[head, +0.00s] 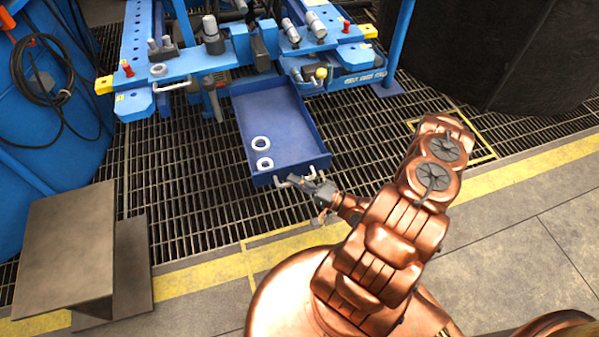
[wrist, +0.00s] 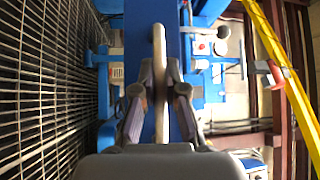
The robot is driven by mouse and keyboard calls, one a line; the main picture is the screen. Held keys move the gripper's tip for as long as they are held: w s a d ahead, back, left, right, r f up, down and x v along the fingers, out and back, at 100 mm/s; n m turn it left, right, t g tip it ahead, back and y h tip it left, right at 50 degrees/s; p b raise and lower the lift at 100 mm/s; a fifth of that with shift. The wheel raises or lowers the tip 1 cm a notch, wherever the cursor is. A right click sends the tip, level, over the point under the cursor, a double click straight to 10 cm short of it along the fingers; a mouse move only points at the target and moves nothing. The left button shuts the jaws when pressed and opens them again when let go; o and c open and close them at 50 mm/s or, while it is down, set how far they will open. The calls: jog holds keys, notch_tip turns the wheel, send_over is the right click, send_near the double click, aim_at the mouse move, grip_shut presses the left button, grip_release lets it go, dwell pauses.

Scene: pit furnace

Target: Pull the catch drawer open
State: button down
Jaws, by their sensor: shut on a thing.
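The catch drawer (head: 275,122) is a blue open-topped tray, and it stands well out from under the blue frame. It has a pale bar handle (head: 282,184) on its front face. Two white rings (head: 262,144) lie in the drawer near its left side. My gripper (head: 312,184) is at the right part of the handle. In the wrist view the handle (wrist: 160,70) runs upright between the two fingers, and my gripper (wrist: 159,95) is shut on it. The fingers hide part of the handle.
The blue frame (head: 178,64) with tools and yellow-ended beams stands behind the drawer. A dark round vessel (head: 480,50) is at the upper right. A brown metal bench (head: 65,245) stands at the left. Grating around the drawer's front is clear up to the yellow floor line (head: 205,278).

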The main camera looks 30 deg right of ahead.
dwell(0.3)
jog(key=c, duration=1.2)
grip_release()
jog(key=shift+s, duration=0.15)
jog(key=v, duration=1.2)
